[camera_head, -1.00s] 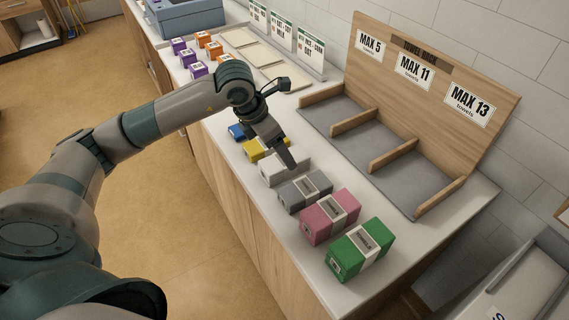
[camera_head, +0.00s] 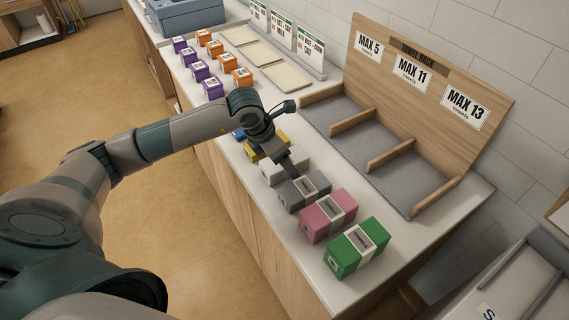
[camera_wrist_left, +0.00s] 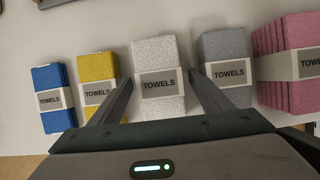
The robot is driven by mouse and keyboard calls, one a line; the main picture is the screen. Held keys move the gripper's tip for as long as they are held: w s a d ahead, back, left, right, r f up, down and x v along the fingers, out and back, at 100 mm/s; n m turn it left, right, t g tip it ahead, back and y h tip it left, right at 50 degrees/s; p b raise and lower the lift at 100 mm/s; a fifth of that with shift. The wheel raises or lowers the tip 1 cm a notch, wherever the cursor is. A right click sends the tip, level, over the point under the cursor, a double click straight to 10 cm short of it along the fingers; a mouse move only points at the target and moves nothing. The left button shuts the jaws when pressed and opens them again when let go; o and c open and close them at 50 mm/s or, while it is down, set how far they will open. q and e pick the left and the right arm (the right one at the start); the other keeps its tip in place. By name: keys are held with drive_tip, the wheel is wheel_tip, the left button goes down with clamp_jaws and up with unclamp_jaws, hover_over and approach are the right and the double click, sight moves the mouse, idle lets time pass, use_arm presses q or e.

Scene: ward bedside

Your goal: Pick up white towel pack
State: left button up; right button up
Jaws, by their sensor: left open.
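The white towel pack (camera_wrist_left: 158,55) lies on the counter, with a grey "TOWELS" label around it. It also shows in the head view (camera_head: 270,176), partly covered by my left gripper. My left gripper (camera_wrist_left: 160,85) is open in the left wrist view. One finger is on each side of the white pack, the left one between it and the yellow pack, the right one between it and the grey pack. In the head view the left gripper (camera_head: 287,165) is low over the row. Whether the fingers touch the pack I cannot tell. My right gripper is in neither view.
Yellow (camera_wrist_left: 97,68) and grey (camera_wrist_left: 228,50) packs stand close on either side. Blue (camera_wrist_left: 52,90), pink (camera_head: 325,216) and green (camera_head: 357,250) packs continue the row. Behind is a wooden towel rack (camera_head: 437,93) with three empty bays. Purple and orange boxes stand farther along.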

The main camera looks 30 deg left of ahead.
use_arm(q)
drive_tip(key=shift+c, duration=0.6)
drive_tip(key=c, duration=1.1)
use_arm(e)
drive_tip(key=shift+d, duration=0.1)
use_arm(q)
drive_tip(key=shift+r, duration=0.1)
